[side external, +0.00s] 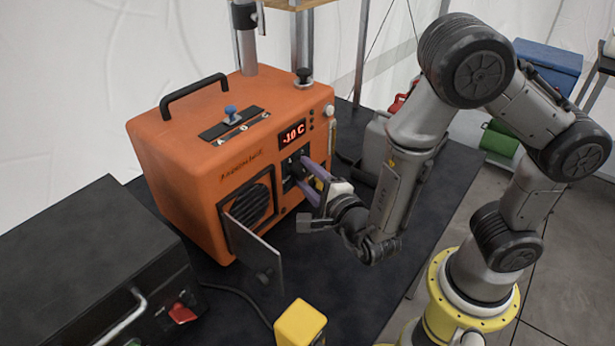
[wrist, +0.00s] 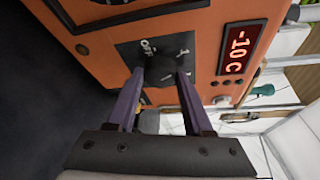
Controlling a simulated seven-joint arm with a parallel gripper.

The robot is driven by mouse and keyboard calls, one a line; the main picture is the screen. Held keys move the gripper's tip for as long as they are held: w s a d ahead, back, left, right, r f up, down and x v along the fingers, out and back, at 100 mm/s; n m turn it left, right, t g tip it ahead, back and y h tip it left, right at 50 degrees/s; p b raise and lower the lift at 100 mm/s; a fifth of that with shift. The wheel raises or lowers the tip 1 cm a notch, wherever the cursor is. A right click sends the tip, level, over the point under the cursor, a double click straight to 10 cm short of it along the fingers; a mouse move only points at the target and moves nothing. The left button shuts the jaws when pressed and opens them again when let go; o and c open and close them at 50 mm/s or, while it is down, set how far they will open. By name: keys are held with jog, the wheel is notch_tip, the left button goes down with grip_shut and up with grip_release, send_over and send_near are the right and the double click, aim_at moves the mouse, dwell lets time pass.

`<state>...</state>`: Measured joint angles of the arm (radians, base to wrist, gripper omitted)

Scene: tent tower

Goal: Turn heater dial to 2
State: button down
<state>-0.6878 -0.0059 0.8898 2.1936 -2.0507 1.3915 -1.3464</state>
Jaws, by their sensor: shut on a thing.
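The orange heater (side external: 180,150) stands on the dark table in the side external view, with a red display (side external: 292,133) reading about -10 C. The display also shows in the wrist view (wrist: 236,48). A dark dial (wrist: 165,72) sits on a black plate (wrist: 128,50) marked OFF and with numbers, partly hidden by my fingers. My gripper (side external: 305,178) is at the heater's front face below the display. In the wrist view its two purple fingers (wrist: 160,78) are closed around the dial, one on each side. The dial's exact pointer setting cannot be read.
A small door (side external: 252,252) stands open at the heater's front, left of my gripper. A black case (side external: 90,265) lies at the lower left and a yellow block (side external: 300,323) at the front. A handle (side external: 193,92) and blue-topped lever (side external: 230,112) rise from the heater's top.

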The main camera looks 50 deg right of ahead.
jog(key=m, duration=0.1)
jog(key=m+y, duration=0.1)
jog(key=m+g+y, duration=0.1)
jog(key=m, duration=0.1)
jog(key=shift+d+r, duration=0.25)
jog(key=m+y, duration=0.3)
jog(key=shift+d+m+g, duration=0.15)
jog(key=shift+m+g, duration=0.15)
jog(key=shift+m, duration=0.1)
dwell(0.4)
jog(key=shift+c, duration=1.5)
grip_release()
jog(key=shift+s+r, duration=0.1)
jog(key=shift+r, duration=0.05)
jog(key=v, duration=1.3)
jog(key=shift+s, duration=0.25)
